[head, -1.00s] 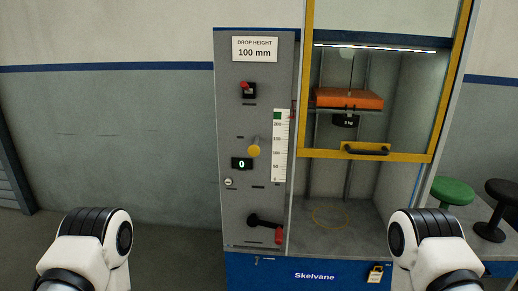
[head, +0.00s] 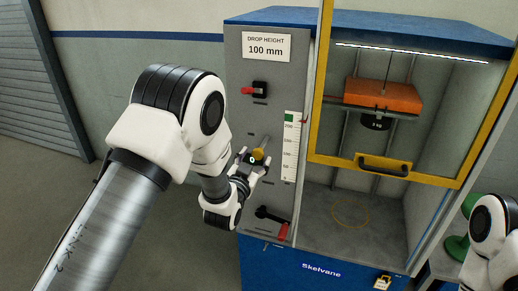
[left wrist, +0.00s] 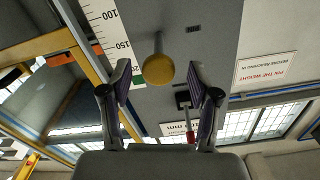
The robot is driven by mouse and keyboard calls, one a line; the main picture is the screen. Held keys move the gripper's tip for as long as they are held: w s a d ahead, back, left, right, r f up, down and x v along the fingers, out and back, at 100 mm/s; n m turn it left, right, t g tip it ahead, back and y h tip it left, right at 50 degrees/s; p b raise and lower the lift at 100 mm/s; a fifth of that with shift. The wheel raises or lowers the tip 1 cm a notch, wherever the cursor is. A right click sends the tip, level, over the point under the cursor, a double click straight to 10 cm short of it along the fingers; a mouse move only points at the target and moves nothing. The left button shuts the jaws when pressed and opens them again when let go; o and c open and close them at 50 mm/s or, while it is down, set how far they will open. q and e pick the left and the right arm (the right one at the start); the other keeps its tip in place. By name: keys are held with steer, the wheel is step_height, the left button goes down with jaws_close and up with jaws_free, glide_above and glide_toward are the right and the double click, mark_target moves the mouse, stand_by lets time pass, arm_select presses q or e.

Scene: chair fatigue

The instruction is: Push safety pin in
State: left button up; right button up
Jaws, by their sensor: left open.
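The safety pin (head: 258,153) shows as a yellow knob with a thin grey stem on the machine's grey panel. In the left wrist view, the yellow knob (left wrist: 158,70) sits between and slightly beyond the fingertips. My left gripper (head: 253,163) is open at the panel, around or just in front of the knob; I cannot tell whether it touches. Its two dark-padded fingers also show in the left wrist view (left wrist: 158,80), with gaps on both sides of the knob. My right gripper is out of view.
A red-handled switch (head: 249,91) is above the pin, and a black lever with a red grip (head: 270,217) below. A height scale (head: 291,145) is to the right. A green stool (head: 457,246) stands at right.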

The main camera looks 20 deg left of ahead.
mark_target(262, 145)
arm_select(q)
steer(key=w, duration=0.2)
steer(key=shift+w+d, duration=0.3)
steer(key=shift+d, duration=0.05)
steer(key=shift+s+a, duration=0.2)
steer(key=shift+a, duration=0.15)
steer(key=shift+w+d, duration=0.15)
jaws_close()
steer(key=shift+w+f, duration=0.1)
steer(key=shift+w, duration=0.25)
steer(key=shift+w+b, duration=0.85)
steer(key=shift+w, duration=0.7)
jaws_free()
steer(key=shift+s, duration=0.1)
